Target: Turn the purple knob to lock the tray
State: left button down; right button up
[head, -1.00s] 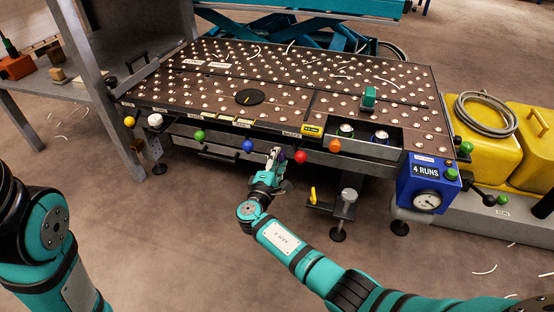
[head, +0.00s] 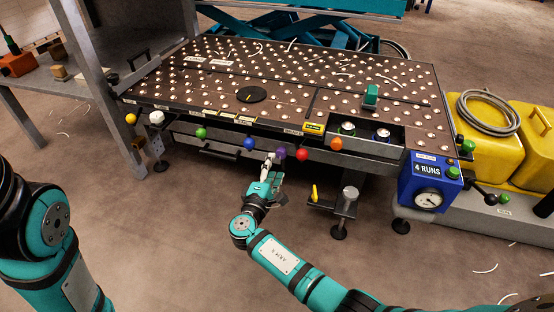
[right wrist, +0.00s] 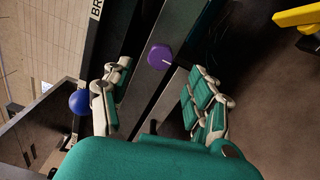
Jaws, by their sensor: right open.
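The purple knob (head: 281,154) sits on the front rail of the ball-studded tray table (head: 215,85), between a blue and a red knob. In the right wrist view the purple knob (right wrist: 160,56) shows whole, with a flat face. My right gripper (head: 269,165) is just in front and to the left of it in the head view. In the right wrist view my right gripper (right wrist: 163,85) is open and empty, one finger on each side of the knob's line. The knob appears beyond the fingers, with no contact visible. My left arm shows, but its gripper is out of view.
Along the same rail are a blue knob (head: 249,143), a red knob (head: 302,154), an orange knob (head: 336,143) and a green knob (head: 201,132). The floor in front is clear.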

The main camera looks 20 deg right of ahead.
jog(key=v, duration=0.7)
dwell(0.3)
